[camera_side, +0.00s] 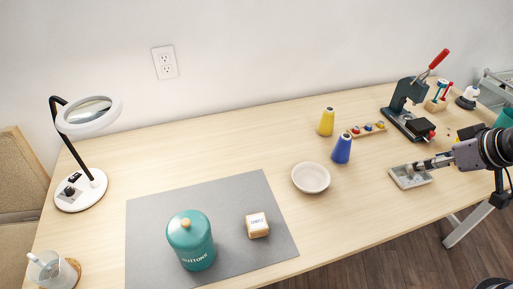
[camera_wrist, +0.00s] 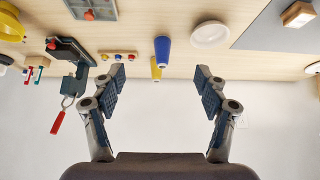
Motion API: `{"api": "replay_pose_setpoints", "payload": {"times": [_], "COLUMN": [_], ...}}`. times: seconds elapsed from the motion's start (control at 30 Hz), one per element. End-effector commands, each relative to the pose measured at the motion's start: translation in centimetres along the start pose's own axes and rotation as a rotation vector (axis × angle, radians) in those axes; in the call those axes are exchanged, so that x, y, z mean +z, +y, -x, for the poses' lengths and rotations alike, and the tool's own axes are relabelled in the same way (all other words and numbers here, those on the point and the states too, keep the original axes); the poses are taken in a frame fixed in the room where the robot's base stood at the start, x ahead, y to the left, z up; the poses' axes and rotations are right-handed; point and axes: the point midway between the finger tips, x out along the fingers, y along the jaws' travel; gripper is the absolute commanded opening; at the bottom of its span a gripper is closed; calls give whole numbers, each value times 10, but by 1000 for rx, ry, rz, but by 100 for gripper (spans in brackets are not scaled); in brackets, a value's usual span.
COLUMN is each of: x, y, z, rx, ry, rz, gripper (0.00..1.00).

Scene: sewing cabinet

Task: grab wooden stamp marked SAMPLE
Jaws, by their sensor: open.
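The wooden stamp (camera_side: 257,225) is a small block with a white top that carries blue lettering reading like SAMPLE. It lies on the grey mat (camera_side: 150,225), right of the teal buttons tin, in the side view. In the wrist view the stamp (camera_wrist: 298,14) shows at the top right on the mat's edge. My gripper (camera_side: 418,165) is at the right side of the table in the side view, far from the stamp. In the wrist view its two fingers (camera_wrist: 159,85) are spread wide with nothing between them.
A teal buttons tin (camera_side: 191,243) stands left of the stamp. A metal tray (camera_side: 395,178) lies by my gripper. A press (camera_side: 400,105) stands behind. A magnifier lamp (camera_side: 88,115) is far left.

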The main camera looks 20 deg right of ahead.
Motion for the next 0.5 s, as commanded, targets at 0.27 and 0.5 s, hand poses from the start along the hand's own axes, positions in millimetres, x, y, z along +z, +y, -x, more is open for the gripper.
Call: {"api": "replay_pose_setpoints", "payload": {"times": [0.27, 0.5], "x": [-8, -43], "y": [-8, -49], "z": [0, -10], "rx": [-14, -48], "ry": [-19, -134], "rz": [-49, -326], "gripper": [74, 74]}}
